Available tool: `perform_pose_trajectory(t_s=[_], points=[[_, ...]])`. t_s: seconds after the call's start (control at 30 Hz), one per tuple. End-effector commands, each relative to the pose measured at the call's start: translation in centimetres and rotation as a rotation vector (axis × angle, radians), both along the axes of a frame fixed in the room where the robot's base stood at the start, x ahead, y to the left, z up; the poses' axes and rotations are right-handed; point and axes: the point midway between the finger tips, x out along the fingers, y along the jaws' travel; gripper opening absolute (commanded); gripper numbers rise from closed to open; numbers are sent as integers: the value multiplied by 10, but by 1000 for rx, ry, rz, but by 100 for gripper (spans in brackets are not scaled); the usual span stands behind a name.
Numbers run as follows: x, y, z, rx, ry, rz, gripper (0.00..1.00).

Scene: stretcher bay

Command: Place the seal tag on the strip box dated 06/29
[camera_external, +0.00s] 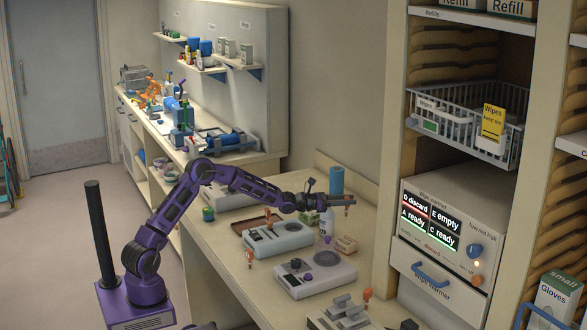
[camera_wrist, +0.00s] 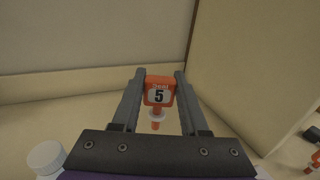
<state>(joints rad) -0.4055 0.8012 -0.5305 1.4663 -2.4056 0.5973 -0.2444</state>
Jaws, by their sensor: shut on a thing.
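My gripper (camera_external: 340,199) is raised above the counter, near the white spray-type bottle and the blue cylinder. The tag stands upright between the fingertips. I cannot read a date on any box, so I cannot tell which one is the strip box dated 06/29.
Grey devices (camera_external: 315,276) and (camera_external: 278,240) take up much of the counter. Other orange tags stand nearby, one (camera_external: 367,294) at the front and one (camera_external: 250,257) at the left edge. A blue cylinder (camera_external: 336,180) stands behind. A wipe warmer (camera_external: 440,235) and shelving bound the right side.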

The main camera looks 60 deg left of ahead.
Motion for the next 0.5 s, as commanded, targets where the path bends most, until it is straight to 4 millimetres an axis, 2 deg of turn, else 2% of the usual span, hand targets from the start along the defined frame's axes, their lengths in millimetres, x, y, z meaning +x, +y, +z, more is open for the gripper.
perform_pose_trajectory(t_s=[0.1,0.3,0.5], points=[[0,-9,-5,-2,3,4,0],[0,-9,-42,-3,5,4,0],[0,-9,-61,-2,1,5,0]])
